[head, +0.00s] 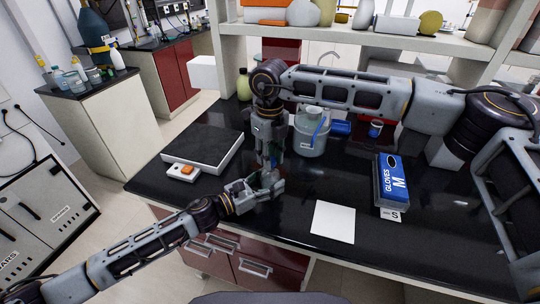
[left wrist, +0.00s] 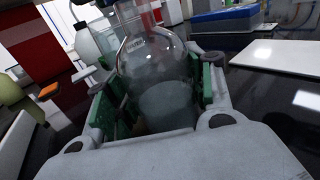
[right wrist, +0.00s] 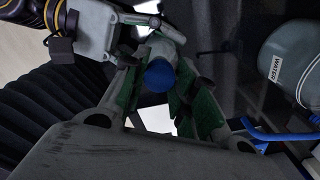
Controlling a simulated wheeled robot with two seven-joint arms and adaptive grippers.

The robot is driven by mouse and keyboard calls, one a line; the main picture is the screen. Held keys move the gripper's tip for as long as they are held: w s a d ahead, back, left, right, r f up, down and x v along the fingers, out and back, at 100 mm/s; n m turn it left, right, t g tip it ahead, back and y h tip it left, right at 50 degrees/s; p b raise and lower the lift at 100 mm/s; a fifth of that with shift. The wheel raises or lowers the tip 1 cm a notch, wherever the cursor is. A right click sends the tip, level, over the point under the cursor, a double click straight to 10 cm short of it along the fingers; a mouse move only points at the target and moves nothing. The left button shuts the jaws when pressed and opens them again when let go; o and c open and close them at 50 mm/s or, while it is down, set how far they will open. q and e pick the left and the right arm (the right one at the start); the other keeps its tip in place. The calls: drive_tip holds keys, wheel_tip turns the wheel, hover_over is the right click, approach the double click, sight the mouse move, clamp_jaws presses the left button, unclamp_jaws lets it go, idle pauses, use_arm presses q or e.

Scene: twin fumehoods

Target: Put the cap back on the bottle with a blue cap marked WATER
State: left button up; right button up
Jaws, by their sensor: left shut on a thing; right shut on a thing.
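My right gripper (head: 271,162) points down just above the left one. It is shut on a blue cap (right wrist: 160,75), which shows between its green finger pads. The left gripper (right wrist: 115,32) also shows beyond the right fingers. I cannot tell whether the cap touches the bottle neck.
A large blue-grey jug (head: 311,135) stands behind the grippers, its label (right wrist: 275,65) reading WATER. A black-topped tray (head: 205,147) lies left. A glove box (head: 390,180) and white mat (head: 333,222) are right. A shelf (head: 390,38) crosses the back.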

drive_tip(key=shift+f, duration=0.55)
idle(0.7)
drive_tip(key=m, duration=1.3)
drive_tip(key=shift+d, duration=0.1)
drive_tip(key=m, duration=1.4)
drive_tip(key=shift+d, duration=0.1)
idle(0.4)
drive_tip(key=o, duration=0.6)
